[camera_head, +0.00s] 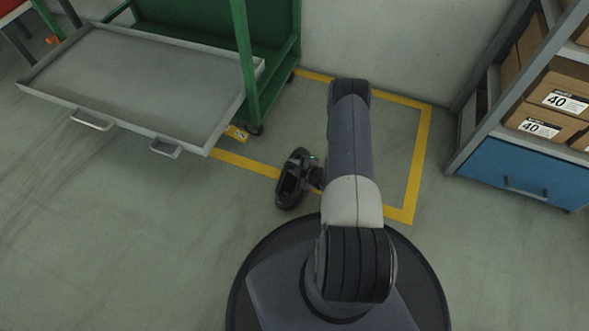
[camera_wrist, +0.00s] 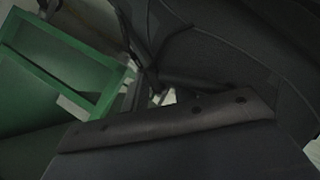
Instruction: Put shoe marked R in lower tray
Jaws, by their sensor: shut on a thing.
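A dark shoe (camera_head: 291,180) is held to the left of my arm in the head view, above the floor near the yellow line. My gripper (camera_head: 314,177) is shut on it; the fingers are mostly hidden by my arm. In the wrist view the dark shoe (camera_wrist: 240,60) fills much of the picture, close to the camera. No R mark is readable on it. A grey metal tray (camera_head: 150,80), extended from the green rack (camera_head: 245,70), is empty and lies to the left, apart from the shoe. The green rack (camera_wrist: 60,65) also shows in the wrist view.
A shelf with cardboard boxes (camera_head: 555,95) labelled 40 and a blue drawer (camera_head: 525,170) stands at the right. A yellow floor line (camera_head: 420,150) marks an area by the wall. The floor at lower left is clear.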

